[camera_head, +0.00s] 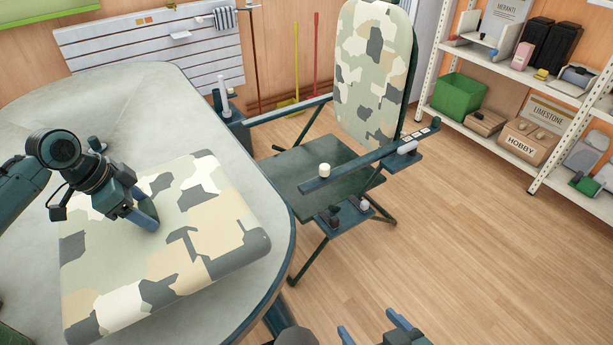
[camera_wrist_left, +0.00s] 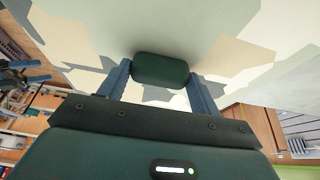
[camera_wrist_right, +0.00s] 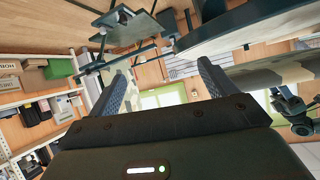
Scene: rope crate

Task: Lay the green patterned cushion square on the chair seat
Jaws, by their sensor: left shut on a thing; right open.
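The green patterned cushion (camera_head: 215,212) has green, beige, cream and grey patches. It lies over the grey table (camera_head: 120,95) at left in the head view; I cannot tell whether it touches the tabletop. My left gripper (camera_head: 146,212) is at the cushion's upper face. In the left wrist view its fingers are shut on a dark green grip block (camera_wrist_left: 160,70) against the cushion (camera_wrist_left: 225,45). The chair's dark green seat (camera_head: 322,165) is bare, right of the table. My right gripper (camera_head: 375,328) is open and empty at the bottom edge, away from cushion and chair.
The chair's patterned backrest (camera_head: 372,75) stands upright behind the seat. Its near armrest (camera_head: 345,172) carries a white knob and small fittings; a far armrest (camera_head: 290,112) runs toward the table. Shelves (camera_head: 540,85) with a green bin (camera_head: 459,97) stand at right. Wooden floor is clear between.

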